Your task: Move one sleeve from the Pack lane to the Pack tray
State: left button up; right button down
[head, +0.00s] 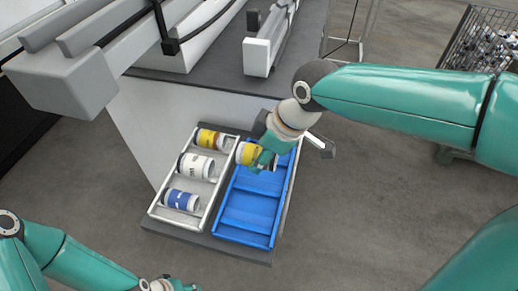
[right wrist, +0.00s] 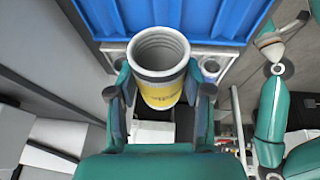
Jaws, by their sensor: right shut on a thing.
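My right gripper (head: 264,157) is shut on a yellow and white sleeve (head: 248,154), near the upper left of the blue tray (head: 243,218). In the right wrist view the sleeve (right wrist: 160,75) sits between the two fingers of the gripper (right wrist: 159,93), its open end showing. The blue tray (right wrist: 180,18) shows at the top of that view. The blue tray has cross ribs and its visible part is empty. My left gripper (head: 168,286) is partly cut off at the bottom edge, and its fingers are not clear.
Beside the blue tray, a pale rack (head: 158,208) holds a yellow-brown sleeve (head: 209,139), a white sleeve (head: 194,165) and a blue sleeve (head: 180,199). A grey gantry beam (head: 140,50) stands at the upper left. A wire basket (head: 484,42) stands at the far right.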

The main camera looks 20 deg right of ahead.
jog(key=shift+f+b, duration=3.6)
jog(key=shift+f, duration=1)
jog(key=shift+c, duration=2)
grip_release()
jog(key=v, duration=1.1)
jog(key=shift+r, duration=0.15)
jog(key=shift+s+d+r+p, duration=0.15)
jog(key=shift+r+p, duration=0.25)
jog(key=shift+r, duration=0.25)
notch_tip(320, 180, up, 5)
jog(key=p, duration=0.5)
send_over(276, 163)
jog(key=s, duration=0.1)
jog(key=shift+s+d+r, duration=0.1)
jog(key=shift+d, duration=0.15)
